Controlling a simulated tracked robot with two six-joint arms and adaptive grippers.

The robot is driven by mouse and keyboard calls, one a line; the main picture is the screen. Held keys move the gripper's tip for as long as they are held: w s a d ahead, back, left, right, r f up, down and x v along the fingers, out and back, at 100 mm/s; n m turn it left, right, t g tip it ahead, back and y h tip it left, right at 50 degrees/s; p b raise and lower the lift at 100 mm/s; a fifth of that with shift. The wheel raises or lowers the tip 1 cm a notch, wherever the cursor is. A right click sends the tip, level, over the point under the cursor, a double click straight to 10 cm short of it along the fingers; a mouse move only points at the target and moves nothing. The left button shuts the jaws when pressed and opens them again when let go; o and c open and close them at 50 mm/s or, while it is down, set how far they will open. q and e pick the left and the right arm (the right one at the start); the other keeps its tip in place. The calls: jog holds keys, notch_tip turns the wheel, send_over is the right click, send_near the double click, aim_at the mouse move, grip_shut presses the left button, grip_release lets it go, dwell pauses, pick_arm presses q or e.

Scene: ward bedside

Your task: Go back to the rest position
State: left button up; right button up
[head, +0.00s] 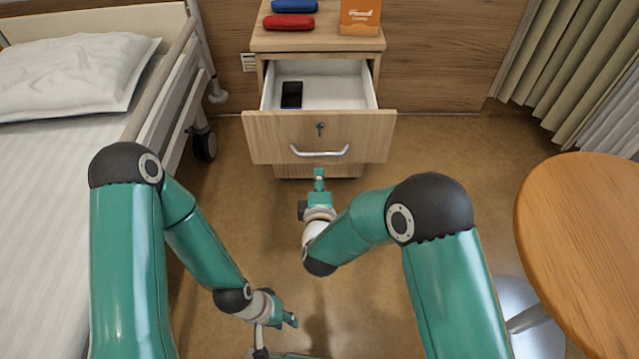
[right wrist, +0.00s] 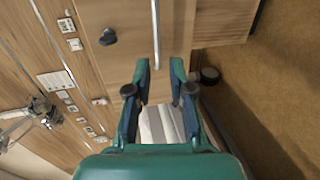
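My right gripper (head: 319,175) is in front of the pulled-out drawer (head: 270,138), just below its silver handle (head: 320,153) in the head view. In the right wrist view its two fingers (right wrist: 160,68) stand apart with nothing held between them, and the handle (right wrist: 156,35) lies beyond the tips. A small gap seems to separate gripper and handle. My left gripper (head: 288,319) hangs low near the bottom of the head view, over the floor. It holds nothing that I can see, and its finger opening is not clear.
The drawer holds a dark phone (head: 292,94). On the cabinet top (head: 335,42) are a blue case (head: 294,6), a red case (head: 288,22) and an orange box (head: 360,16). A bed (head: 50,170) stands left, a round wooden table (head: 590,240) right. Floor between is clear.

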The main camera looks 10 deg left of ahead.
jog(key=shift+s+d+r, duration=0.1)
jog(key=shift+s+r, duration=0.05)
jog(key=shift+s, duration=0.55)
